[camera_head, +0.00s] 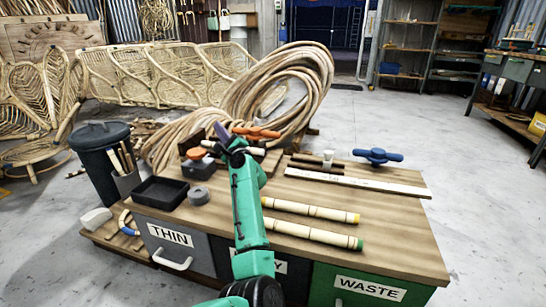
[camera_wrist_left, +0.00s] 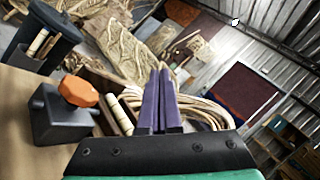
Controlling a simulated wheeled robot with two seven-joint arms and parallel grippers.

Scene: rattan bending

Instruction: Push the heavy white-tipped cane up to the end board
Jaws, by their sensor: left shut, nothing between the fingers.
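My left gripper (camera_head: 228,140) is at the end of the teal arm, over the far left of the workbench (camera_head: 400,225). Its purple fingers are shut with nothing between them; they also show in the wrist view (camera_wrist_left: 160,100). A pale cane (camera_wrist_left: 122,116) lies left of the fingers in the wrist view, beside a dark block with an orange knob (camera_wrist_left: 78,91). I cannot tell its tip colour, or whether the fingers touch it. A yellow-tipped cane (camera_head: 312,209) and a green-tipped cane (camera_head: 313,232) lie at the front. I cannot identify the end board for sure. My right gripper is out of view.
A blue-handled clamp (camera_head: 377,156) and a long pale marked strip (camera_head: 357,182) are on the right of the bench. A black tray (camera_head: 160,192) and a grey roll (camera_head: 199,196) are on the left. A large rattan coil (camera_head: 290,85) stands behind. The bench's front right is clear.

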